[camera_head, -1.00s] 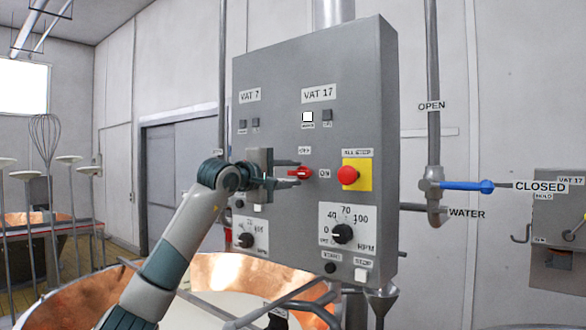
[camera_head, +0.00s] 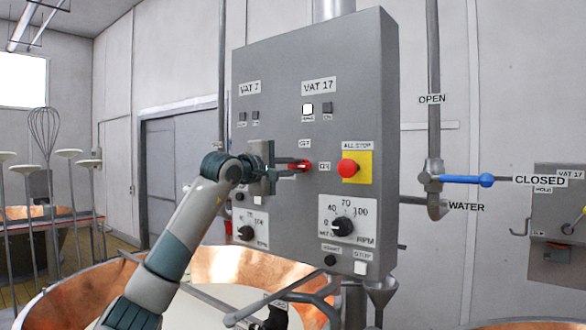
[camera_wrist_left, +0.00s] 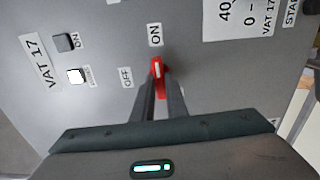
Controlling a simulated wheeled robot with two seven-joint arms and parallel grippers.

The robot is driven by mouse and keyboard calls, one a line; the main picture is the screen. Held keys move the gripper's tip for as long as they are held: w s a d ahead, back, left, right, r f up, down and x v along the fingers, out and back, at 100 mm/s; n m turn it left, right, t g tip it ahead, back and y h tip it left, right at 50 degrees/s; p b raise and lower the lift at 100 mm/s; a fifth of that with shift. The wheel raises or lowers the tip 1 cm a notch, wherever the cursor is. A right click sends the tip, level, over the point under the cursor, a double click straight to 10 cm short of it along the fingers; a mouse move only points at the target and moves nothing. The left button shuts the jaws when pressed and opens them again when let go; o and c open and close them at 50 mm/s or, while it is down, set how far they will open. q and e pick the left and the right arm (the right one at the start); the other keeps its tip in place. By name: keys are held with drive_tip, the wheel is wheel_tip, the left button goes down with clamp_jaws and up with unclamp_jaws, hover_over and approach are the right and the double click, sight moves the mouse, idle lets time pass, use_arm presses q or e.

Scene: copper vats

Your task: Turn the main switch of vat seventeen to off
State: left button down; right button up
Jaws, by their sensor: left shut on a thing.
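The main switch of vat seventeen is a red knob (camera_head: 303,166) on the grey control panel (camera_head: 285,60), below the VAT 17 label (camera_head: 319,86). OFF is lettered above it and ON to its right. In the left wrist view the red knob (camera_wrist_left: 157,75) has a white mark and points toward the ON label (camera_wrist_left: 154,35); the OFF label (camera_wrist_left: 125,77) is at its left. My left gripper (camera_head: 290,168) reaches in from the left and is shut on the knob. Its fingers (camera_wrist_left: 160,92) partly hide the knob's lower part. My right gripper is not in view.
A red ALL STOP button (camera_head: 348,168) on a yellow plate is close right of the switch. An RPM dial (camera_head: 343,226) is below. A copper vat (camera_head: 85,295) stands under the panel. A blue valve lever (camera_head: 465,182) is at the right.

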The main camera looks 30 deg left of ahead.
use_arm(q)
drive_tip(key=shift+f, duration=0.1)
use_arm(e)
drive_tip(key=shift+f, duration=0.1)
use_arm(q)
drive_tip(key=shift+n+b, duration=3.4)
drive_tip(key=shift+n, duration=5.5)
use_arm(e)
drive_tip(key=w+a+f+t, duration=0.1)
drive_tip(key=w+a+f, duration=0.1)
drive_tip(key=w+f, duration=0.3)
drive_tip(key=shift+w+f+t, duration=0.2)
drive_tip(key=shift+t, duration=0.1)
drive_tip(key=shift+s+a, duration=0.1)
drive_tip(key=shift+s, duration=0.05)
use_arm(q)
drive_tip(key=c, duration=1.8)
unclamp_jaws()
drive_tip(key=shift+o, duration=0.2)
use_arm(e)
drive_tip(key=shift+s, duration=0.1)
use_arm(q)
drive_tip(key=shift+s, duration=0.1)
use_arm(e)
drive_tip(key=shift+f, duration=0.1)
